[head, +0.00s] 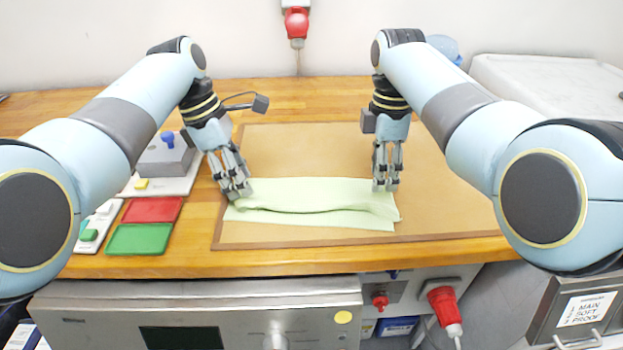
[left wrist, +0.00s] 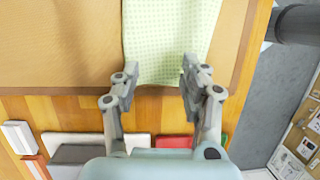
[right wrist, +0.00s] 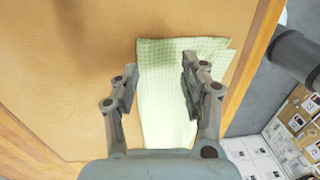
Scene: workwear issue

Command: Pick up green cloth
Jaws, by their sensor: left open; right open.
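The pale green cloth (head: 310,205) lies on the brown mat, long from left to right, with a raised fold along its middle. My left gripper (head: 237,193) is open at the cloth's left end. In the left wrist view the cloth (left wrist: 165,40) runs between and beyond its fingers (left wrist: 155,85). My right gripper (head: 385,186) is open at the cloth's far edge near its right end. In the right wrist view the cloth (right wrist: 170,100) shows between its open fingers (right wrist: 158,85). I cannot tell whether the fingertips touch the cloth.
The brown mat (head: 450,215) covers much of the wooden table (head: 180,264). A red tray (head: 152,210) and a green tray (head: 139,239) lie left of the mat. A grey box with a blue knob (head: 165,158) stands behind them. The mat is clear between and behind my grippers.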

